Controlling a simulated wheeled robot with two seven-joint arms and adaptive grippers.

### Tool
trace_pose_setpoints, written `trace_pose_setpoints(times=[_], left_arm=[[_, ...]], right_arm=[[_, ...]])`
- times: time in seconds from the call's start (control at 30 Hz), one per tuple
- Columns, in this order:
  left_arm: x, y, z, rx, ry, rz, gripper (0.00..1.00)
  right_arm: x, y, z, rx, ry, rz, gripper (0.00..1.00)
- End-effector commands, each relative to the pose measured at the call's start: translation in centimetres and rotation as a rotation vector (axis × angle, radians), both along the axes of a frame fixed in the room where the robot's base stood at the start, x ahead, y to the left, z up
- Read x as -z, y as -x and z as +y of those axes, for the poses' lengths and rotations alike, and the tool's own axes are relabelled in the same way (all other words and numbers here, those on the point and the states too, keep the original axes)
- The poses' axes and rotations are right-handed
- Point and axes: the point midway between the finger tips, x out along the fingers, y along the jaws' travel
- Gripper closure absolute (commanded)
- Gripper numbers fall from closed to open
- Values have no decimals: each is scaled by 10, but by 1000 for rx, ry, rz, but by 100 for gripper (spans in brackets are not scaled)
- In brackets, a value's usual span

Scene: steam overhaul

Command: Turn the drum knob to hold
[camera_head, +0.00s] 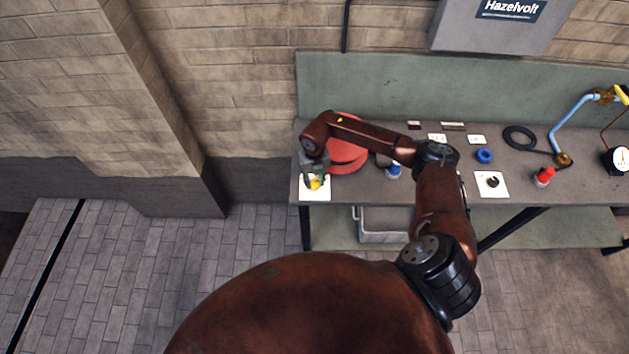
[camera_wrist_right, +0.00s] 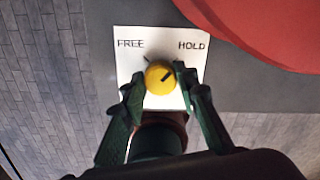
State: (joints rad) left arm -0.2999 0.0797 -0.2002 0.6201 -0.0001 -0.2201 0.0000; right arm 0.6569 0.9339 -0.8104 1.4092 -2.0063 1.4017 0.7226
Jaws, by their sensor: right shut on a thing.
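The yellow drum knob (camera_wrist_right: 157,80) sits on a white plate (camera_wrist_right: 124,48) marked FREE at left and HOLD at right. Its black pointer line slants up and right, towards the HOLD side. A short dark tick shows on the plate towards FREE. My right gripper (camera_wrist_right: 160,79) has its two green fingers on either side of the knob and is shut on it. In the head view the knob (camera_head: 315,184) and plate (camera_head: 308,195) are at the bench's left end, under my right gripper (camera_head: 314,178). My left gripper is not in view.
A red drum (camera_head: 347,155) stands right behind the plate, partly hidden by my arm. The grey bench (camera_head: 400,188) carries a blue-based part (camera_head: 393,171), a black knob on a white plate (camera_head: 492,184), a red knob (camera_head: 544,176) and a gauge (camera_head: 620,159). Floor left of the bench is clear.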

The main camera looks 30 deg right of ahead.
Motion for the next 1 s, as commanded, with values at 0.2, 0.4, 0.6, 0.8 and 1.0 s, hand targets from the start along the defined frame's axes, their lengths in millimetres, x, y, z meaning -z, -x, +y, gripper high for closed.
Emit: trace_pose_setpoints(times=[0.2, 0.4, 0.6, 0.8, 1.0], left_arm=[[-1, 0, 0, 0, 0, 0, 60], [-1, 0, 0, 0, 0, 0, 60], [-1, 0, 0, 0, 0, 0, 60], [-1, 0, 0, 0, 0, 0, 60], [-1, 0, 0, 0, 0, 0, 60]], right_arm=[[-1, 0, 0, 85, -1, 1, 96], [0, 0, 0, 119, -1, 1, 96], [-1, 0, 0, 126, -2, 0, 96], [-1, 0, 0, 125, -2, 0, 96], [0, 0, 0, 124, -2, 0, 59]])
